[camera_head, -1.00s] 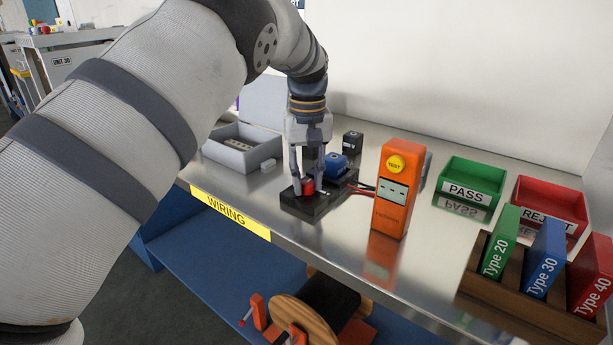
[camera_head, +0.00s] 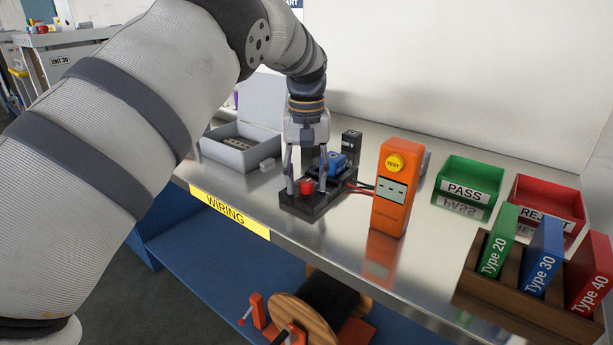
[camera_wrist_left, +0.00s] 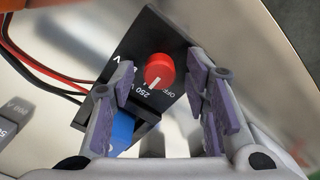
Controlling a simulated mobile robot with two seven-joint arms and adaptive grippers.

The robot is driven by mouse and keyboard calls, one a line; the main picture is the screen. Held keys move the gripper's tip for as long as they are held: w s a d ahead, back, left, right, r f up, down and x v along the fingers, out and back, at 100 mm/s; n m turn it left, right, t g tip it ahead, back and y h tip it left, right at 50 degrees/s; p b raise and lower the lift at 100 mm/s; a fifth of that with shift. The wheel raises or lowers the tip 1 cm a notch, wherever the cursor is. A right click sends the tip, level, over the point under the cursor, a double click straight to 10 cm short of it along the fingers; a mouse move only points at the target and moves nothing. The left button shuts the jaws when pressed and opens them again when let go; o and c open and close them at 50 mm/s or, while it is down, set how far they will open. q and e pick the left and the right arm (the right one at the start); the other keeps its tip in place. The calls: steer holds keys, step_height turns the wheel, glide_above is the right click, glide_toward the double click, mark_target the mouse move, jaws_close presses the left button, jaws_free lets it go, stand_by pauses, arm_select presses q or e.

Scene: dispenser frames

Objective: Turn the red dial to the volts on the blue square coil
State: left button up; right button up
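The red dial (camera_head: 306,187) sits on a black base (camera_head: 318,205). In the wrist view the red dial (camera_wrist_left: 159,70) has a white mark pointing down, between the "OFF" and "250 V" prints and nearer the "250 V" side. My left gripper (camera_head: 307,182) points down over the base, fingers open on either side of the dial with gaps. The blue square coil (camera_head: 336,162) sits at the base's back end; in the wrist view the coil (camera_wrist_left: 122,130) is partly hidden by a finger, and I cannot read its volts. My right gripper is not in view.
An orange tester (camera_head: 392,205) with a yellow TEST button stands right of the base, joined by red and black wires. A black block (camera_head: 351,141) stands behind. A grey box (camera_head: 240,147), green PASS tray (camera_head: 470,179) and red REJECT tray (camera_head: 549,205) flank the work area.

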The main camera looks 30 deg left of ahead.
mark_target(306, 181)
arm_select(q)
steer(key=shift+r, duration=0.1)
step_height(306, 181, up, 12)
stand_by(0.5)
